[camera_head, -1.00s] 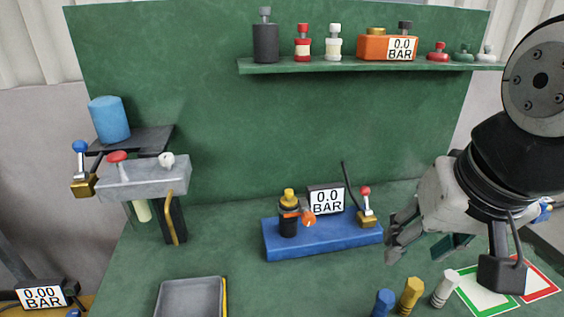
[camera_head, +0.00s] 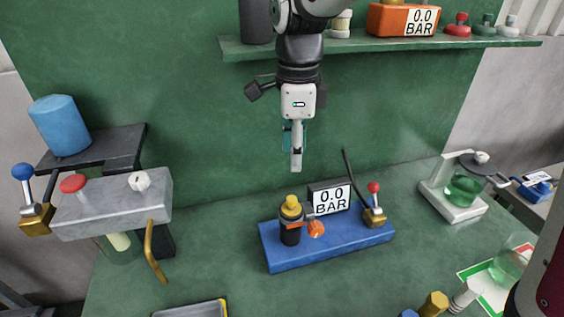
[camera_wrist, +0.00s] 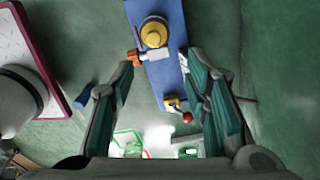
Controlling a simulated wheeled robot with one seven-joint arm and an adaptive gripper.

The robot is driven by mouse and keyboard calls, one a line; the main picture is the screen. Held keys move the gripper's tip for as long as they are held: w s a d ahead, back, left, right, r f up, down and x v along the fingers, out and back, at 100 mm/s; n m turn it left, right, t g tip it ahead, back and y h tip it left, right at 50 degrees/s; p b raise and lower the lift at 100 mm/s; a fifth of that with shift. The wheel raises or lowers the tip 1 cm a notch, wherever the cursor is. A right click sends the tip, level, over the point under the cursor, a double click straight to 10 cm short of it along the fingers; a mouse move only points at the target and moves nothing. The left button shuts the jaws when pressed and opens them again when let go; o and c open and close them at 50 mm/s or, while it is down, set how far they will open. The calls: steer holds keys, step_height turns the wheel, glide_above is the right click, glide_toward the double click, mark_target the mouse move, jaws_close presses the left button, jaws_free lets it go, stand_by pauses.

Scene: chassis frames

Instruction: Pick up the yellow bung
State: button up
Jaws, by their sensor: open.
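A yellow hexagonal-topped bung (camera_head: 434,304) stands on the green bench at the lower right of the head view, beside a blue one (camera_head: 409,314) and a white one (camera_head: 466,294). Another yellow piece, a rounded cap (camera_head: 291,203), tops a black cylinder on the blue block (camera_head: 335,240); this cap also shows in the wrist view (camera_wrist: 154,33). My gripper (camera_head: 296,168) points down above and behind the blue block, well apart from the bench bung. The bench bung is not clear there.
The blue block also carries a gauge (camera_head: 332,198) and a red-knobbed lever (camera_head: 374,200). A green shelf (camera_head: 300,48) runs behind my arm. A grey valve block (camera_head: 112,203) is at left, a flask stand (camera_head: 455,205) at right. The bench between block and tray (camera_head: 190,310) is clear.

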glide_above(292, 198)
steer(key=f, duration=0.6)
steer(key=shift+w+d+f, duration=0.2)
steer(key=shift+w+f, duration=0.15)
steer(key=f, duration=0.3)
steer(key=s+f, duration=0.1)
steer(key=shift+a+f+p, duration=0.2)
steer(key=shift+a+p, duration=0.05)
steer(key=shift+p, duration=0.05)
steer(key=shift+w+f, duration=0.1)
steer(key=shift+f, duration=0.45)
jaws_close()
